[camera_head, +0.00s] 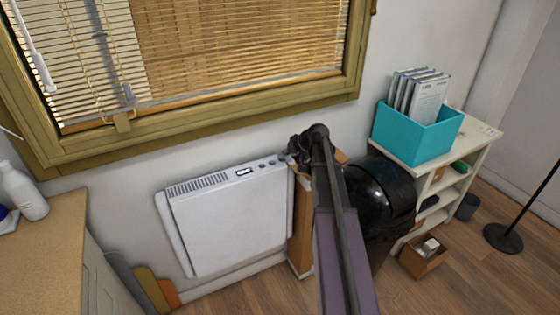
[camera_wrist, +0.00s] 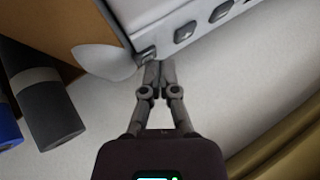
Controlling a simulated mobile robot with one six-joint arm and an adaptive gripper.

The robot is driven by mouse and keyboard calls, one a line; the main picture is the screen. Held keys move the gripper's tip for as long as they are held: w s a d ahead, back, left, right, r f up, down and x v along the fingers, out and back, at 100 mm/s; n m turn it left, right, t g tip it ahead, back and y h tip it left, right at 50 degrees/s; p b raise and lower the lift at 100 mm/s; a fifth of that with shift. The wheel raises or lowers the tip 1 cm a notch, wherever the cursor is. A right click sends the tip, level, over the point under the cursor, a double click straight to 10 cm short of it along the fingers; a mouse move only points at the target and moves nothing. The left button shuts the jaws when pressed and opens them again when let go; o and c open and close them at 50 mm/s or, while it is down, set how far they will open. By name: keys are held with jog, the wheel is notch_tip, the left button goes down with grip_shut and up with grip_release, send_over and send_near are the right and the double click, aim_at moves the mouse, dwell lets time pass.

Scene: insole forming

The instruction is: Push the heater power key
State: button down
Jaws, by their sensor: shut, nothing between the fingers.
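The white heater (camera_head: 235,220) hangs on the wall below the window, with a small display (camera_head: 244,172) and a row of dark keys along its top right. In the wrist view three keys show: an end key (camera_wrist: 146,54), a middle key (camera_wrist: 185,32) and another key (camera_wrist: 221,11). Their markings are too small to tell which is the power key. My gripper (camera_wrist: 160,66) is shut and empty, its fingertips right beside the end key. I cannot tell whether they touch it. In the head view my gripper (camera_head: 291,157) is at the heater's right end, partly hidden by my arm.
A wooden cabinet (camera_head: 301,225) stands right of the heater, beside a black bin (camera_head: 382,195). A white shelf (camera_head: 440,165) bears a teal box of papers (camera_head: 418,130). Dark and blue cylinders (camera_wrist: 45,110) lie left in the wrist view. The window frame (camera_head: 200,115) is above.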

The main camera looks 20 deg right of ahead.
jog(key=shift+f, duration=0.1)
dwell(0.5)
jog(key=shift+r+p, duration=0.5)
jog(key=shift+r, duration=0.1)
jog(key=shift+r, duration=0.15)
notch_tip(320, 180, up, 6)
jog(key=p, duration=0.6)
dwell(0.3)
dwell(0.5)
